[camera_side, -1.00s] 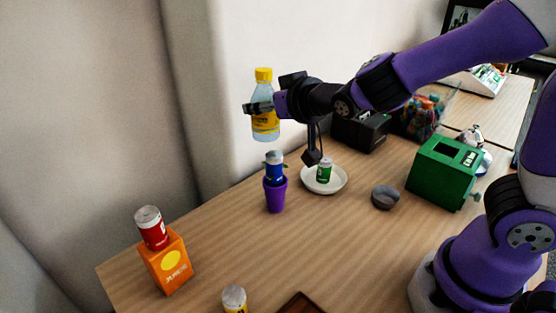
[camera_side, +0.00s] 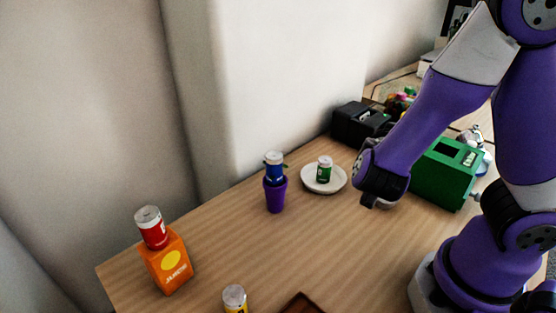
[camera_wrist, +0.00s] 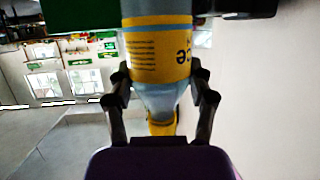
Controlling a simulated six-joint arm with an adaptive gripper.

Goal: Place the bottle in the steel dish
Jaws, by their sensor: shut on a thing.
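The bottle (camera_wrist: 158,52) is clear with a yellow label and a yellow cap, and shows close up in the wrist view. My gripper (camera_wrist: 161,88) is shut on it, one finger on each side, with the cap towards my palm. The bottle's far end is out of the frame. In the side view my folded arm hides the gripper and the bottle. The small grey round dish on the table, left of the green box, is almost wholly hidden behind my arm there, so I cannot tell how far the bottle is from it.
A green box (camera_side: 446,176) stands right of my arm. A white plate (camera_side: 311,185) holds a green can (camera_side: 324,170). A blue can (camera_side: 274,167) sits in a purple cup (camera_side: 275,197). A red can (camera_side: 151,226) tops an orange juice box (camera_side: 170,266). The middle table is clear.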

